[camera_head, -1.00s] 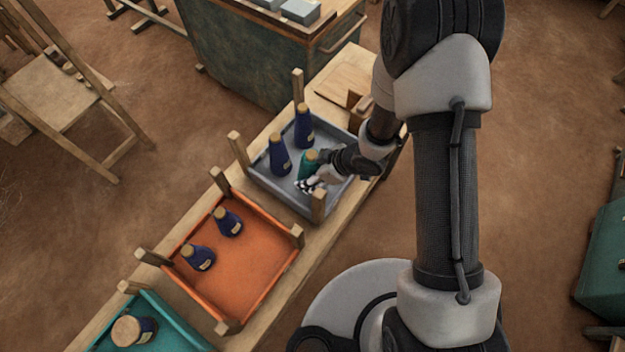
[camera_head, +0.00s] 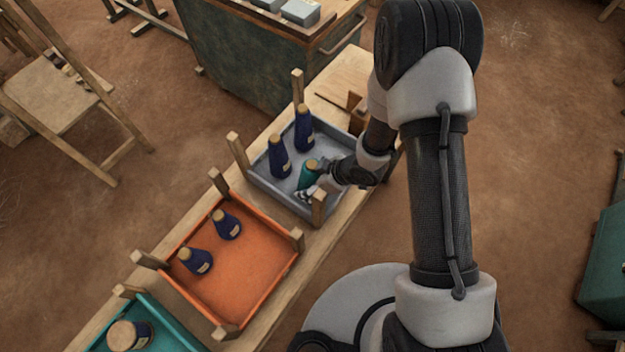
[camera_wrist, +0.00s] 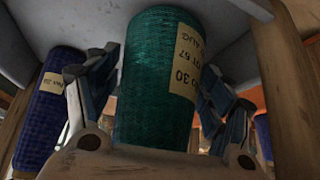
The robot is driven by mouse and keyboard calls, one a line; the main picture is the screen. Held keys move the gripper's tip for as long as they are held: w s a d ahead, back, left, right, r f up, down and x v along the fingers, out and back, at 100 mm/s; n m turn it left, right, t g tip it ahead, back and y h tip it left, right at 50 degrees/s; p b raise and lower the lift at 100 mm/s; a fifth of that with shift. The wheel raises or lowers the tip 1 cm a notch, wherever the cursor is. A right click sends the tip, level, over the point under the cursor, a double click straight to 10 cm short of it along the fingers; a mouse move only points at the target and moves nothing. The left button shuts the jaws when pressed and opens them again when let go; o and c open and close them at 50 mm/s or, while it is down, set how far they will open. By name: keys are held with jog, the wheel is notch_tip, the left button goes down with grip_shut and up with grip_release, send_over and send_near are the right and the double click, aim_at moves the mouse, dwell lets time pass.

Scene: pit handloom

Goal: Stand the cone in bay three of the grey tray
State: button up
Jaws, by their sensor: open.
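The teal cone (camera_head: 308,175) with a tan top is in the grey tray (camera_head: 262,187), near its front right side. It looks upright or nearly so; its base is partly hidden by my gripper (camera_head: 304,193). In the wrist view the teal cone (camera_wrist: 155,85) fills the middle, with a cream label on its right. My gripper (camera_wrist: 160,90) is open, one finger on each side of the cone. I cannot tell whether either finger touches it. Bay divisions in the tray are not clear.
Two dark blue cones (camera_head: 279,158) (camera_head: 303,130) stand in the grey tray, left of and behind the teal one. Wooden posts (camera_head: 318,207) rise at the tray corners, one close to my gripper. An orange tray (camera_head: 250,262) holds two blue cones; a teal tray (camera_head: 172,325) is nearer.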

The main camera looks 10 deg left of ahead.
jog(key=shift+r, duration=0.1)
jog(key=shift+d+r, duration=0.1)
jog(key=shift+r, duration=0.2)
jog(key=p+v, duration=0.4)
jog(key=v, duration=0.7)
jog(key=shift+d+r, duration=0.2)
jog(key=w+d+r+m+t+h, duration=0.45)
jog(key=w+d+r, duration=0.35)
jog(key=d+r, duration=0.45)
jog(key=s+d+r+m+h, duration=0.2)
jog(key=d+r, duration=0.1)
jog(key=r, duration=0.3)
jog(key=s+d+r+m+h, duration=0.1)
jog(key=s+d+r+m, duration=0.15)
jog(key=r, duration=0.45)
jog(key=s+r+m, duration=0.3)
jog(key=s+r, duration=0.1)
jog(key=s, duration=0.4)
jog(key=s+r+m+g+y, duration=0.1)
jog(key=s+r+m, duration=0.2)
jog(key=s, duration=0.6)
jog(key=shift+a+r+m, duration=0.3)
jog(key=shift+r, duration=0.05)
